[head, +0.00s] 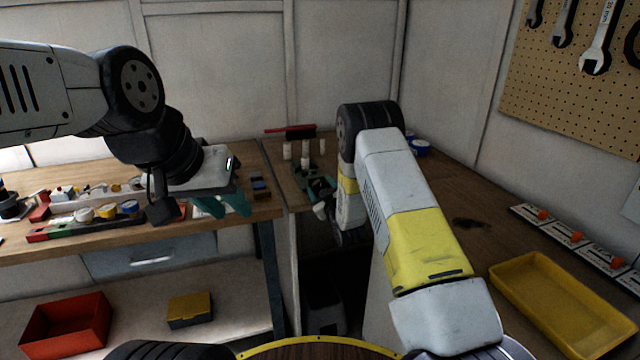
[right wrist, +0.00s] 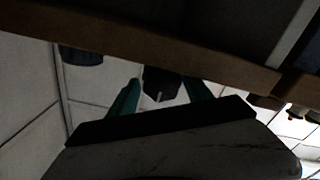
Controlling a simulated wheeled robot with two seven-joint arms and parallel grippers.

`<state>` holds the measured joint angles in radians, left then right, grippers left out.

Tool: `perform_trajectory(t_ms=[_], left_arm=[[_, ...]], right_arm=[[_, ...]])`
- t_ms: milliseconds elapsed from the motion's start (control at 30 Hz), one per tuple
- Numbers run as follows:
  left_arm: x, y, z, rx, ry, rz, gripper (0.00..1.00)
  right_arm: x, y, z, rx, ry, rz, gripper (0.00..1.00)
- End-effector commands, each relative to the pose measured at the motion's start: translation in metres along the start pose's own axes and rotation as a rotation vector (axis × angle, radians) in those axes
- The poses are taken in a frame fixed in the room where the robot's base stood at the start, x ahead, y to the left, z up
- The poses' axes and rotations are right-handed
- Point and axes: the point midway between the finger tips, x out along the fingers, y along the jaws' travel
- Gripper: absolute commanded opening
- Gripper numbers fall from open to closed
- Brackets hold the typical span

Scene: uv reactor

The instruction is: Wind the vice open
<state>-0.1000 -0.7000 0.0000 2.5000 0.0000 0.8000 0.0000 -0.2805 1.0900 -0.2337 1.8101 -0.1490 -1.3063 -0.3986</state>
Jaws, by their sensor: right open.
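The vice (head: 317,186), dark green and partly hidden by my right arm, sits at the front edge of the right bench. A pale knob-like end (head: 319,210) shows just below it. My right gripper's fingers are hidden in the head view. In the right wrist view my right gripper (right wrist: 161,92) is open, its two teal fingers on either side of a dark part (right wrist: 161,83) with a thin light pin, under the bench edge. I cannot tell whether they touch it. My left gripper (head: 226,205) is open and empty above the right end of the left bench.
The left bench (head: 150,222) carries small parts and strips. Pale cylinders (head: 305,152) and a red bar (head: 290,129) lie behind the vice. A yellow tray (head: 560,300) is on the right bench. A red bin (head: 66,325) and a yellow box (head: 190,309) are on the lower shelf.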

Motion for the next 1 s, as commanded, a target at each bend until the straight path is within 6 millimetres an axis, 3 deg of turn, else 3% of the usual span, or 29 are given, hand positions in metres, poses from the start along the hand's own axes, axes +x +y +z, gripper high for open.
perform_trajectory(t_ms=[367, 733, 1000], left_arm=[[0.000, 0.000, 0.000, 0.000, 0.000, 0.000, 0.32], [0.000, 0.000, 0.000, 0.000, 0.000, 0.000, 0.32], [0.000, 0.000, 0.000, 0.000, 0.000, 0.000, 0.32]], right_arm=[[-0.002, -0.006, 0.004, 0.109, -0.010, -0.011, 0.69], [-0.001, -0.003, 0.002, 0.639, -0.007, -0.005, 0.69], [-0.057, -0.002, 0.002, 0.622, -0.009, -0.003, 0.69]])
